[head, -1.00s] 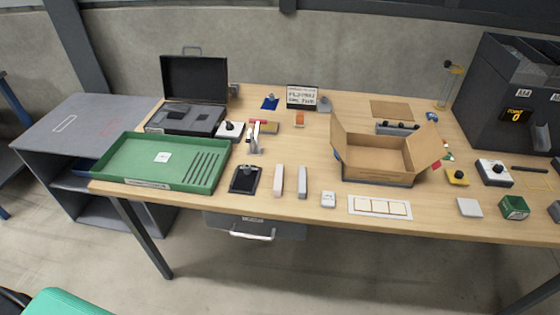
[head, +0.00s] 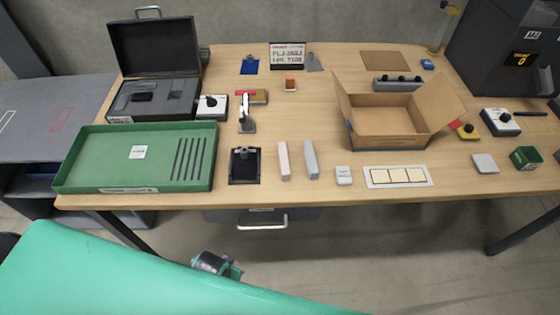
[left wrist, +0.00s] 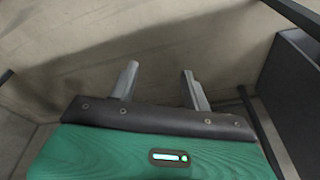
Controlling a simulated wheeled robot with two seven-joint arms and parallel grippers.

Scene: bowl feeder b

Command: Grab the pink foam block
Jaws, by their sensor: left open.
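The pink foam block (head: 283,160) is a pale pink upright-looking bar near the front of the wooden table, in the head view. A similar grey bar (head: 311,160) stands just right of it, with a small gap. My left gripper (left wrist: 159,69) shows in the left wrist view with its two fingers apart and nothing between them. That view shows wall and floor beyond the fingers, and no pink block. In the head view my green arm fills the lower left, below the table's front edge; the fingers cannot be made out there. My right gripper is not in view.
A black pad (head: 244,166) lies left of the block, with a green tray (head: 75,165) farther left. A small white box (head: 344,176) is right of the grey bar. An open cardboard box (head: 385,135) stands behind to the right. Bare table lies behind the two bars.

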